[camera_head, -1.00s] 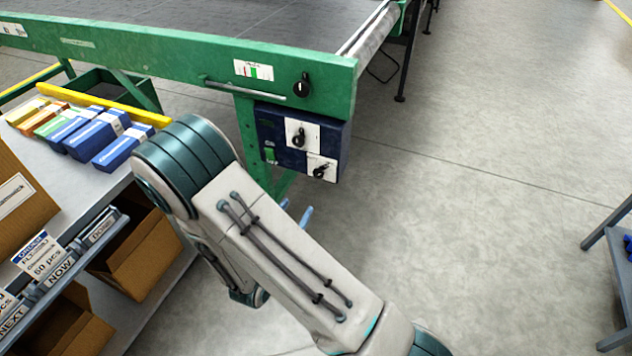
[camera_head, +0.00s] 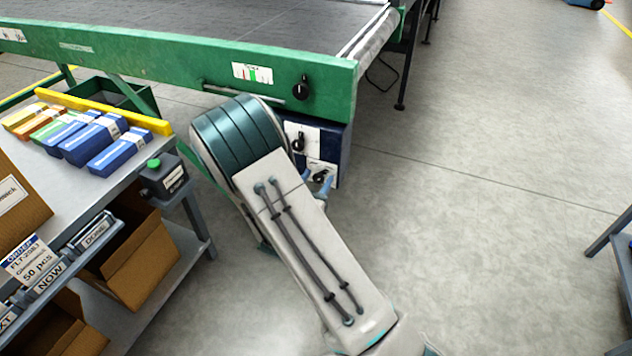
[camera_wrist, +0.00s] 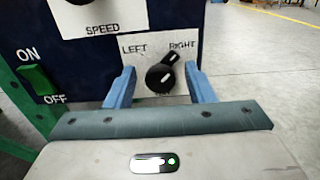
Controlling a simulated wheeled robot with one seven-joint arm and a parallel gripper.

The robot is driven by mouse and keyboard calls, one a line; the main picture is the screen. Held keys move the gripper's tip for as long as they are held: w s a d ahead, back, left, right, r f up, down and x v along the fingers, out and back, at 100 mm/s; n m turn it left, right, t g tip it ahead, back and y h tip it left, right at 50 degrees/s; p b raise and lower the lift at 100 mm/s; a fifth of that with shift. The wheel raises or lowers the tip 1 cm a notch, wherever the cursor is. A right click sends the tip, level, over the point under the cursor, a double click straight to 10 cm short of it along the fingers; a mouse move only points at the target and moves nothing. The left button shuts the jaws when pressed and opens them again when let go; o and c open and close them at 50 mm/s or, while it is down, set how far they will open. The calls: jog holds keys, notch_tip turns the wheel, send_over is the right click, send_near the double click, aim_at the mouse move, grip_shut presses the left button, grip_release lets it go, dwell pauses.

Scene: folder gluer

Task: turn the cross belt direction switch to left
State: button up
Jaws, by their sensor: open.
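The cross belt direction switch (camera_wrist: 160,78) is a black rotary knob on a white plate marked LEFT and RIGHT in the wrist view. Its pointer is tilted toward RIGHT. My gripper (camera_wrist: 161,86) is open, with one blue finger on each side of the knob; whether either finger touches it I cannot tell. In the head view the switch (camera_head: 320,178) is low on the dark blue control box (camera_head: 345,155), partly hidden by my arm and fingers.
A SPEED knob (camera_wrist: 80,2) sits above the switch, and a green ON/OFF rocker (camera_wrist: 35,82) is at the left. Another black knob (camera_head: 302,88) is on the green conveyor frame (camera_head: 180,58). A table with boxes stands left.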

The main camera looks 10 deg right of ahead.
jog(key=c, duration=0.9)
jog(key=shift+c, duration=0.2)
jog(key=shift+r+n+p, duration=0.1)
jog(key=shift+n+p, duration=0.2)
jog(key=shift+p, duration=0.2)
jog(key=n+p, duration=0.2)
jog(key=p, duration=0.1)
jog(key=shift+r+n+p, duration=0.15)
jog(key=shift+n+p, duration=0.2)
jog(key=shift+n, duration=0.05)
jog(key=n+p, duration=0.5)
jog(key=p, duration=0.1)
jog(key=shift+a, duration=0.1)
jog(key=n+p, duration=0.2)
jog(key=n, duration=0.1)
jog(key=n+p, duration=0.2)
jog(key=shift+f+n+p, duration=0.2)
jog(key=shift+n+p, duration=0.2)
jog(key=shift+f+n+p, duration=0.2)
jog(key=shift+n+p, duration=0.85)
jog(key=shift+n, duration=0.75)
jog(key=shift+f, duration=0.1)
